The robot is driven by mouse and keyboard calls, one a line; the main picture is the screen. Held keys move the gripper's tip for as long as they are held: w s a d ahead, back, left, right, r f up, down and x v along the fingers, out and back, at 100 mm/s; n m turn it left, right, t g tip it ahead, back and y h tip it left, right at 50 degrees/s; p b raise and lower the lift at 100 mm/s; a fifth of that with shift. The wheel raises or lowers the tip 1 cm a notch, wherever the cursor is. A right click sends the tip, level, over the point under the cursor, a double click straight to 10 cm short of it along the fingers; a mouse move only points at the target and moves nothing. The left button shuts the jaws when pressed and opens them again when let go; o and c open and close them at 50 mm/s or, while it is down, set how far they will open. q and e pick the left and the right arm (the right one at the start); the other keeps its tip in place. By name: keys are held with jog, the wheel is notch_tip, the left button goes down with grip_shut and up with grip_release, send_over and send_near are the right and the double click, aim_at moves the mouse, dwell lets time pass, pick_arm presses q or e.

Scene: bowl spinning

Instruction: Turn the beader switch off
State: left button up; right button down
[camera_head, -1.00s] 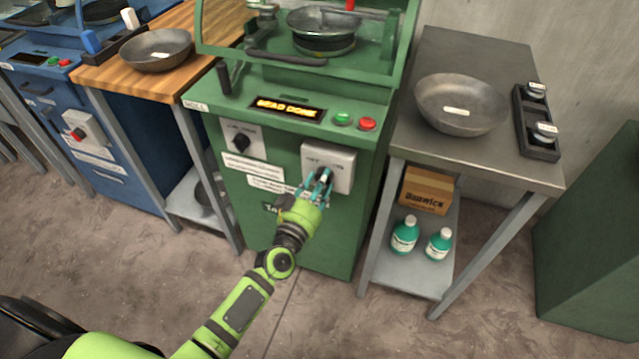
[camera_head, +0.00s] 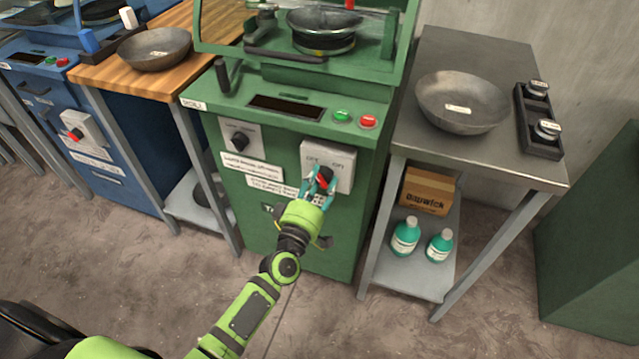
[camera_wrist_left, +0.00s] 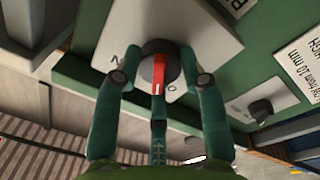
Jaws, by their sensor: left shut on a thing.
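The beader is the green machine (camera_head: 290,225) in the middle of the head view. Its switch is a dark round knob with a red bar (camera_wrist_left: 160,68) on a grey plate (camera_head: 343,168) marked OFF on the left and ON on the right. My left gripper (camera_head: 321,180) is shut on the knob, with a finger on each side. The wrist view sees the plate turned over; the bar's white tip points down there, and the fingers hide part of the lettering. The machine's display (camera_head: 287,107) is dark. My right gripper is not in view.
A second knob (camera_head: 240,139) is on the panel's left, and green (camera_head: 342,116) and red (camera_head: 368,121) buttons are above the switch. A steel table (camera_head: 480,60) with a bowl (camera_head: 462,103) stands close on the right. A wooden-topped table (camera_head: 100,82) stands left. Floor in front is open.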

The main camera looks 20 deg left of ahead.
pick_arm(q)
jog(key=n, duration=0.2)
jog(key=shift+r+n, duration=0.2)
jog(key=shift+n, duration=0.6)
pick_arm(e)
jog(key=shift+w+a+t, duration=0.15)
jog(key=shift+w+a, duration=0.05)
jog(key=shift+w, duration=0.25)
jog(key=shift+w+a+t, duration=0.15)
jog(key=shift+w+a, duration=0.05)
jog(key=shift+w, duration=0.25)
pick_arm(q)
jog(key=shift+y, duration=0.3)
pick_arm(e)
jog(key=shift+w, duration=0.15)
pick_arm(q)
jog(key=o, duration=1.1)
jog(key=shift+a, duration=0.1)
jog(key=shift+o, duration=0.2)
jog(key=shift+f, duration=0.1)
